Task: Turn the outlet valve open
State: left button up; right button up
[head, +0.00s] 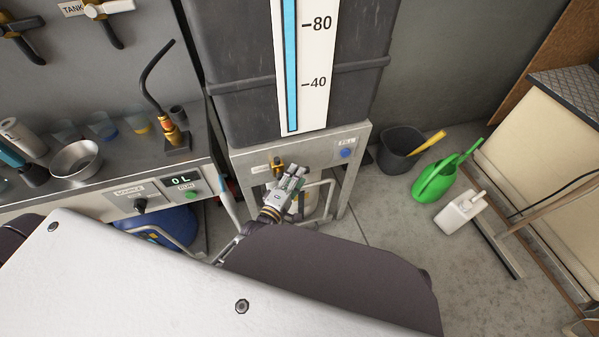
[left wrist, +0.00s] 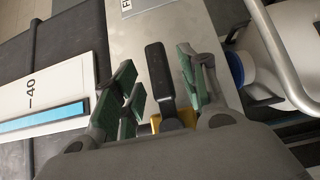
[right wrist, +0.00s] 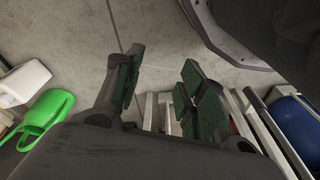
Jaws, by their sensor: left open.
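The outlet valve (head: 277,163) is brass with a dark handle, on the grey front panel below the tank; its label is too small to read surely. My left gripper (head: 294,181) is in front of it and partly hides it. In the left wrist view the black valve handle (left wrist: 157,72) stands between the green-padded fingers of my left gripper (left wrist: 160,88), with the brass body (left wrist: 156,122) partly hidden below. The fingers are apart, with gaps beside the handle. My right gripper (right wrist: 160,92) is open and empty over the floor; the head view does not show it.
The dark tank (head: 240,60) carries a level gauge (head: 304,65). A blue button (head: 345,153) sits right of the valve. A workbench with a metal bowl (head: 75,158) stands left. A bucket (head: 398,150), green watering can (head: 434,182) and white jug (head: 460,212) stand on the floor right.

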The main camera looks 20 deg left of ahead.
pick_arm(q)
jog(key=shift+w+d, duration=0.15)
jog(key=shift+w, duration=0.55)
jog(key=shift+w+d, duration=0.1)
jog(key=shift+w, duration=0.55)
grip_shut()
